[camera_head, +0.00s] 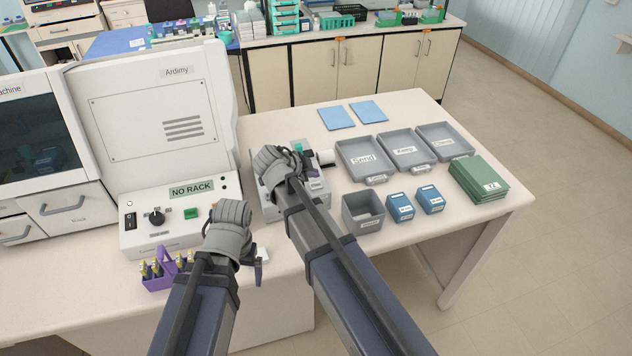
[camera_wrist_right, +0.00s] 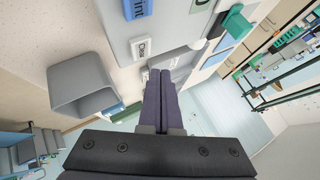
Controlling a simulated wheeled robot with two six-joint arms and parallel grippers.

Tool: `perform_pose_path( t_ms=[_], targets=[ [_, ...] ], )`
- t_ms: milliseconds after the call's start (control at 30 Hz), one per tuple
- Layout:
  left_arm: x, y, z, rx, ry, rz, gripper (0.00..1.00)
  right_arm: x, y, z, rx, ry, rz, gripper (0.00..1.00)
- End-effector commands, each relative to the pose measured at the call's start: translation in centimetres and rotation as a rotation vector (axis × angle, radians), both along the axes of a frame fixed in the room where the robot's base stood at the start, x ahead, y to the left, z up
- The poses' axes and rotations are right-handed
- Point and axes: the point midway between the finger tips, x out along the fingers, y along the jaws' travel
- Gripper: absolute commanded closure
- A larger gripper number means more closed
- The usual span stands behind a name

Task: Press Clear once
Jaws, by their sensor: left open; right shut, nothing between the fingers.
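A grey-white device (camera_head: 283,212) stands on the table, mostly hidden behind my right gripper and arm in the head view. In the right wrist view its panel (camera_wrist_right: 190,22) shows a blue Print key (camera_wrist_right: 137,8), a small white key (camera_wrist_right: 140,47) whose label seems to start with C, and a green part (camera_wrist_right: 235,22). My right gripper (camera_wrist_right: 160,75) is shut and empty, its fingertips close to the device beside the white key. I cannot tell whether they touch it. My left gripper (camera_head: 262,255) is open and empty, low over the table's front.
A staining machine reading NO RACK (camera_head: 191,189) stands left, with a purple bottle carrier (camera_head: 187,274) before it. A grey bin (camera_head: 362,213), blue boxes (camera_head: 400,207), labelled trays (camera_head: 363,157) and green folders (camera_head: 478,180) lie right. Blue sheets (camera_head: 336,118) lie behind.

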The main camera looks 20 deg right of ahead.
Motion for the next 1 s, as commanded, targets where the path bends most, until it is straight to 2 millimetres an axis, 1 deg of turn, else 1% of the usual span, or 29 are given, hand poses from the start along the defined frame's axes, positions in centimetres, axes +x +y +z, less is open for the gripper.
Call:
perform_pose_path(
  t_ms=[33, 300, 1000],
  targets=[
    [0.0, 0.0, 1.1, 0.000, 0.000, 0.000, 0.06, 0.0, 0.0, 1.1, 0.000, 0.000, 0.000, 1.00],
    [0.0, 0.0, 3.4, 0.000, 0.000, 0.000, 0.06, 0.0, 0.0, 3.4, 0.000, 0.000, 0.000, 1.00],
    [0.0, 0.0, 3.3, 0.000, 0.000, 0.000, 0.06, 0.0, 0.0, 3.3, 0.000, 0.000, 0.000, 1.00]
  ],
)
